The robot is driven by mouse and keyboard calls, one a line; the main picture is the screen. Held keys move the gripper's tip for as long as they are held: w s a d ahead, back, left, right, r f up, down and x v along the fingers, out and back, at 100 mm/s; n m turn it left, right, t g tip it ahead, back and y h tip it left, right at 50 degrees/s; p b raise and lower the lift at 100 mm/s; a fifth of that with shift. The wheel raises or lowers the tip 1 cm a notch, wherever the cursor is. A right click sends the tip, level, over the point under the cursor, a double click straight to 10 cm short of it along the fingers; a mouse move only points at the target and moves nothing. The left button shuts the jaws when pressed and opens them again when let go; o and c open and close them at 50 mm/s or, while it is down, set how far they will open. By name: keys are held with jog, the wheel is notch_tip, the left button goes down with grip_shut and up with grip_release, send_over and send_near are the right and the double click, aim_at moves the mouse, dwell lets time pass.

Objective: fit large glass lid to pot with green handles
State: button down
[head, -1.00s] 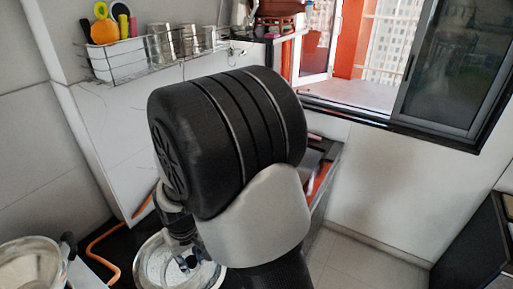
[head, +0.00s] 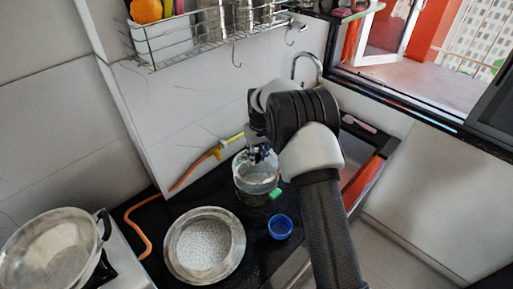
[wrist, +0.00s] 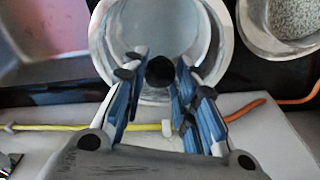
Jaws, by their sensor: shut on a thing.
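The pot (head: 257,188) stands on the dark counter near the wall and sink, with a green handle (head: 276,194) showing at its lower right in the head view. My gripper (head: 262,152) is over this pot. In the wrist view my gripper (wrist: 158,75) has its blue-padded fingers on either side of a black knob (wrist: 160,70), shut on it. The knob belongs to the clear glass lid (wrist: 150,32), which lies across the pot's round opening in this view. I cannot tell whether the lid's rim touches the pot's rim all round.
A steel bowl of white grains (head: 204,246) and a blue cup (head: 280,226) stand in front of the pot. A steel pan (head: 52,250) is at far left. An orange hose (head: 143,228) runs along the wall. The sink and faucet (head: 308,66) are behind right; a wire rack (head: 205,35) hangs above.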

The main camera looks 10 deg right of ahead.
aim_at(257, 164)
jog(key=shift+w, duration=0.7)
jog(key=shift+f+b, duration=1.9)
jog(key=shift+f, duration=1.6)
jog(key=shift+f, duration=0.15)
jog(key=c, duration=1.2)
grip_release()
jog(key=shift+s, duration=0.1)
jog(key=r, duration=0.4)
jog(key=s+r, duration=0.1)
jog(key=r, duration=0.7)
jog(key=shift+s+d, duration=0.2)
jog(key=shift+d, duration=0.05)
